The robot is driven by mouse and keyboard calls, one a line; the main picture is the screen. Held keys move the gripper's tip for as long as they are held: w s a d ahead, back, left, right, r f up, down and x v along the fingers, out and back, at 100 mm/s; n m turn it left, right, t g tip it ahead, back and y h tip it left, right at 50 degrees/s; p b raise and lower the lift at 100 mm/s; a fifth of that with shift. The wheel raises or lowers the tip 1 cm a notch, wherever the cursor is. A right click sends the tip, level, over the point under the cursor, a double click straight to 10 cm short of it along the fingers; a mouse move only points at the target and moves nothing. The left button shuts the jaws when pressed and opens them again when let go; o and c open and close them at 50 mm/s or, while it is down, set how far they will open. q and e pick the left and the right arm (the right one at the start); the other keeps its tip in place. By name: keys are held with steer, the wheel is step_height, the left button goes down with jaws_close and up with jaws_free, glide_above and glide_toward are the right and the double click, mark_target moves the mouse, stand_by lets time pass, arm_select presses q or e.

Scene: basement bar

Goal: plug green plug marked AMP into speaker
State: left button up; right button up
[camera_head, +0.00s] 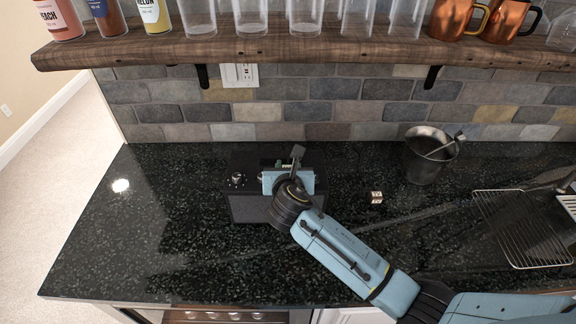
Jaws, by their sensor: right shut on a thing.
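The speaker (248,208) is a black box on the dark granite counter, left of the picture's middle, with a small knob (237,179) on its upper left. My right gripper (285,166) is over the speaker's back right part and covers much of its top. It is shut on the green plug (280,163), of which only a small bit of green shows beside the fingers. The AMP marking cannot be read. The speaker's socket is hidden, so I cannot tell whether the plug is in it or above it. My left gripper is not in view.
A metal bucket (422,160) with a scoop stands at the back right. A small cube (376,197) lies right of the speaker. A wire rack (520,230) is at the far right. A wooden shelf (320,48) with glasses, bottles and copper mugs overhangs the back. The counter's left is clear.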

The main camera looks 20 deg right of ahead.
steer(key=shift+f, duration=0.25)
stand_by(0.6)
steer(key=o, duration=1.1)
steer(key=shift+c, duration=0.2)
steer(key=v, duration=1.3)
steer(key=shift+s+p, duration=0.25)
steer(key=shift+p, duration=0.1)
steer(key=shift+a, duration=0.15)
